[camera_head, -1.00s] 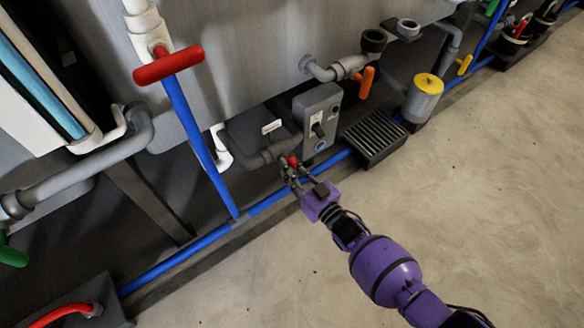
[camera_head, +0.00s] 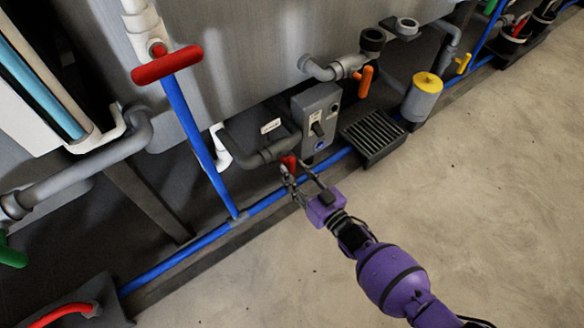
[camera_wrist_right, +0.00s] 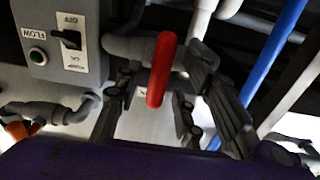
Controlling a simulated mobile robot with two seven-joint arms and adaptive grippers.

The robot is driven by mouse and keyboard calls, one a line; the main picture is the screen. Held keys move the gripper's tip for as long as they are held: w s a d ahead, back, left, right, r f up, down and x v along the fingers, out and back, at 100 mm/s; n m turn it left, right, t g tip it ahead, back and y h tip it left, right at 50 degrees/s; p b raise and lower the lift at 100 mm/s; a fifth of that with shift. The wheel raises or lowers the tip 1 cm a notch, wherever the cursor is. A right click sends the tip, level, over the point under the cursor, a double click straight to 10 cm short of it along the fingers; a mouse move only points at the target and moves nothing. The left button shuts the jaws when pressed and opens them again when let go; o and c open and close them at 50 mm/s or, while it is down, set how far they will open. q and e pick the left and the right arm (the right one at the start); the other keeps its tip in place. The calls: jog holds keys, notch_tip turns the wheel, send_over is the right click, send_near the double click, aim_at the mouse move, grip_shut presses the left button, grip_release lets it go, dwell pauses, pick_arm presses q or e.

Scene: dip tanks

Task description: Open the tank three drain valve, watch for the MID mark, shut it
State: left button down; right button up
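A small red valve handle (camera_head: 289,163) sits on a grey pipe low at the foot of the tank, just left of the grey switch box. In the right wrist view the red handle (camera_wrist_right: 161,70) stands nearly upright in the picture, between my finger pads. My right gripper (camera_head: 296,172) is open around the handle; its fingers show spread on both sides of it in the wrist view (camera_wrist_right: 153,105), with gaps. A small white label (camera_head: 270,126) is near the pipe, too small to read. Which tank is number three cannot be told. My left gripper is not in view.
The switch box (camera_head: 316,115) has a black lever and OFF and FLOW markings in the wrist view. A dark floor grate (camera_head: 373,137), an orange handle (camera_head: 366,81) and a yellow-topped canister (camera_head: 424,97) are to the right. A larger red handle (camera_head: 167,65) is upper left. Open floor lies right.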

jog(key=v, duration=0.9)
jog(key=shift+s+d, duration=0.2)
jog(key=shift+s, duration=0.05)
jog(key=shift+s, duration=0.1)
